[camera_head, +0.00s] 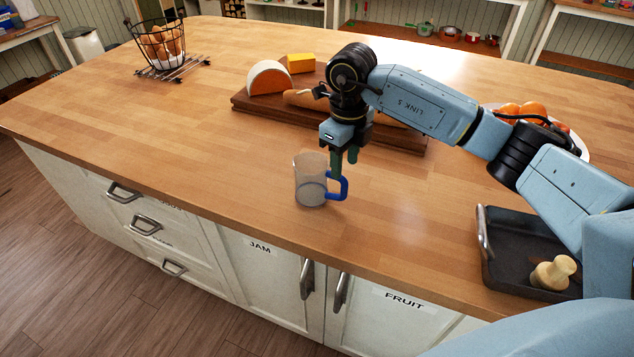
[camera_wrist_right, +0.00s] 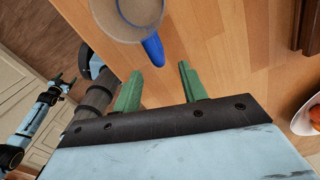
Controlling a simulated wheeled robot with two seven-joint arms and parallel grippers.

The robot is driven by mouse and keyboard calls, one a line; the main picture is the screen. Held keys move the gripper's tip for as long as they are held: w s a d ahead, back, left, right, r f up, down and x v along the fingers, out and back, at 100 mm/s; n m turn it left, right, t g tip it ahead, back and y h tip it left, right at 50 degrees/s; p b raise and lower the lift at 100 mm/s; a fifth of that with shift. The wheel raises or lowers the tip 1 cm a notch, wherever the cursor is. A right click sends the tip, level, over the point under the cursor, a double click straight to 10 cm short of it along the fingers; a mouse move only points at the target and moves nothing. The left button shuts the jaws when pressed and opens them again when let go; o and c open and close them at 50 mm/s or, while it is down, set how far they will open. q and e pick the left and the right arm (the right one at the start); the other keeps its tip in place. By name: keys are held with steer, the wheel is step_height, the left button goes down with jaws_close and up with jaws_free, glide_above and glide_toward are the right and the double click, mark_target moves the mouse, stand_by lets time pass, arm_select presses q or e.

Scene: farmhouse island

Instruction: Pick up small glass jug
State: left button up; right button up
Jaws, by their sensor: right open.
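The small glass jug (camera_head: 311,182) stands upright on the wooden island top near its front edge, clear with a blue handle on its right. My right gripper (camera_head: 345,157) points down at the handle, its fingertips at about the handle's top in the picture. In the right wrist view, the jug (camera_wrist_right: 128,12) is cut off at the top edge. Its blue handle points toward the gap between the two green fingers (camera_wrist_right: 158,82), which are apart and empty. What seems to be my left gripper (camera_wrist_right: 60,84) shows small at the left of that view, its jaws unclear.
Behind the jug is a wooden board (camera_head: 245,103) with cheese (camera_head: 268,78) and bread. A dark tray (camera_head: 500,255) holding a pale wooden object (camera_head: 553,273) lies at right. An egg basket (camera_head: 160,45) stands at back left. The counter left of the jug is clear.

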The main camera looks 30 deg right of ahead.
glide_above(343, 196)
steer(key=w, duration=0.1)
steer(key=f, duration=0.4)
steer(key=shift+w+d+f, duration=0.1)
steer(key=shift+d+f, duration=0.1)
steer(key=shift+f, duration=0.05)
steer(key=shift+s+f+p, duration=0.15)
steer(key=shift+f+p, duration=0.1)
steer(key=shift+f, duration=1.05)
steer(key=shift+s+f+p, duration=0.1)
steer(key=shift+f+p, duration=0.1)
steer(key=shift+f, duration=1.05)
jaws_close()
